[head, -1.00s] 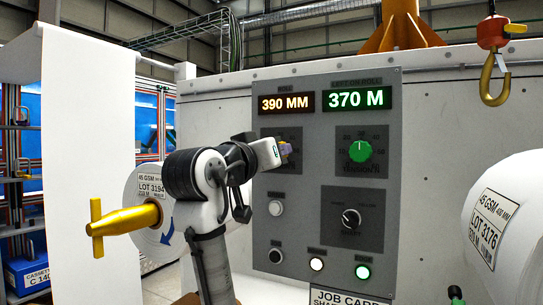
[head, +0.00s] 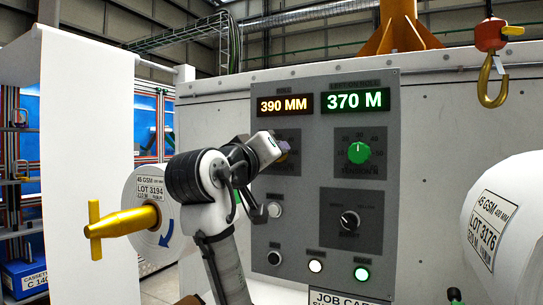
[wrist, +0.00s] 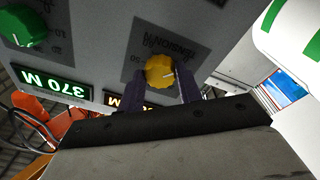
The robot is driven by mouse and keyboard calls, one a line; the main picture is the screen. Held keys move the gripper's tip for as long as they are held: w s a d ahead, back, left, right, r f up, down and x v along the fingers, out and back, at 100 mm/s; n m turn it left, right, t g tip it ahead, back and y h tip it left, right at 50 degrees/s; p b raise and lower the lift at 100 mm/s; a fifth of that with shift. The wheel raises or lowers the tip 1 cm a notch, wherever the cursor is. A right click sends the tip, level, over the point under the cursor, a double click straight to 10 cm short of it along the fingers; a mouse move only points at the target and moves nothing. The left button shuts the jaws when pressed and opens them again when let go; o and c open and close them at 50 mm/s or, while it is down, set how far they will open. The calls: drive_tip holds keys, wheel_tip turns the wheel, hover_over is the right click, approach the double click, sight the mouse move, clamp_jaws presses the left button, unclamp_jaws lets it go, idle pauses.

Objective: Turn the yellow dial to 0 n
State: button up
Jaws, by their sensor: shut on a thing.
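The yellow dial (wrist: 159,70) shows in the wrist view, on the grey panel under a label that reads TENSION, upside down there. A short white mark on its face points to the right in that view. My gripper (wrist: 162,78) has its dark purple fingers on either side of the dial, shut on it. In the head view my gripper (head: 282,148) is at the upper left dial position on the panel, below the 390 MM display. The dial is mostly hidden there behind the fingers. Its scale numbers are too small to read.
A green dial (head: 359,152) is to the right on the panel. A black knob (head: 350,221), push buttons and lit lamps are lower down. A white paper roll (head: 507,228) stands at the right, with a yellow hook (head: 493,82) hanging above.

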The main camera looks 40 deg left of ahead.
drive_tip(key=o, duration=1)
drive_tip(key=shift+s, duration=0.1)
drive_tip(key=b+v, duration=0.5)
drive_tip(key=v, duration=0.8)
drive_tip(key=shift+s, duration=0.35)
